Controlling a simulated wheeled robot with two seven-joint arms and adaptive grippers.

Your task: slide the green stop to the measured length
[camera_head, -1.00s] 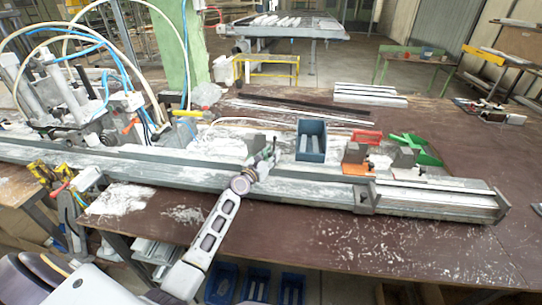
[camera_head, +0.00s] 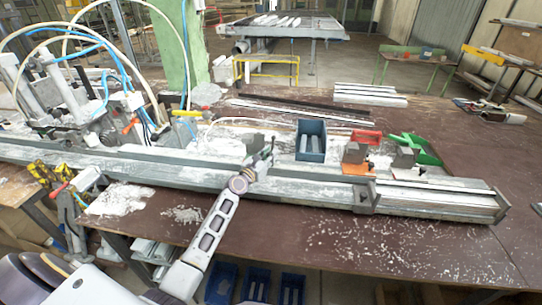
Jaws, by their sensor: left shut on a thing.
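A long grey profile rail (camera_head: 310,189) with a clamp runs along the front of the bench, from the left side to an end plate at the right. My left arm reaches up from the bottom, and my left gripper (camera_head: 262,160) is at the middle of the rail, shut on a small part there. That part is almost wholly hidden by the fingers; I take it to be the green stop, though its colour barely shows. A grey block (camera_head: 254,142) stands just behind the gripper. My right gripper is not in view.
A blue bin (camera_head: 311,141) stands behind the rail, right of the gripper. Further right are an orange-based block (camera_head: 355,157), a red piece (camera_head: 367,136) and a green scoop (camera_head: 417,149). A machine with hoses (camera_head: 75,100) fills the left.

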